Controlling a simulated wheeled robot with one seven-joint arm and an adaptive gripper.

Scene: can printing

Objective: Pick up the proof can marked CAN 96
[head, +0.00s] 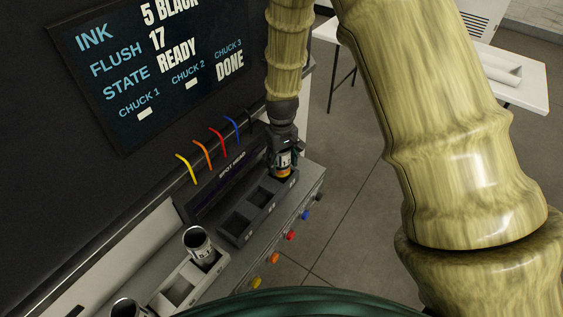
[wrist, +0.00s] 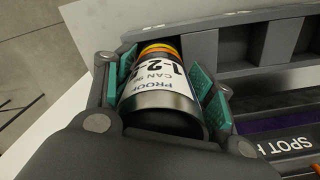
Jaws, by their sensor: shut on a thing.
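The proof can (wrist: 165,85) lies between the teal pads of my gripper (wrist: 172,88) in the wrist view. It has a white label reading PROOF, CAN 96 and large digits, with yellow and orange bands at the far end and a dark metal near end. My gripper is shut on it. In the head view my gripper (head: 283,150) points down over the last pocket of the dark chuck tray, with the can (head: 283,163) at that pocket. Whether the can's base touches the pocket floor is hidden.
Two other pockets of the dark tray (head: 240,236) are empty. Silver cans (head: 198,243) stand in a pale holder (head: 205,272) at lower left. The SPOT HEAD bar (head: 228,172) and coloured hoses (head: 217,138) run close behind. Coloured buttons (head: 291,235) line the front edge. A screen (head: 160,60) shows chuck 3 DONE.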

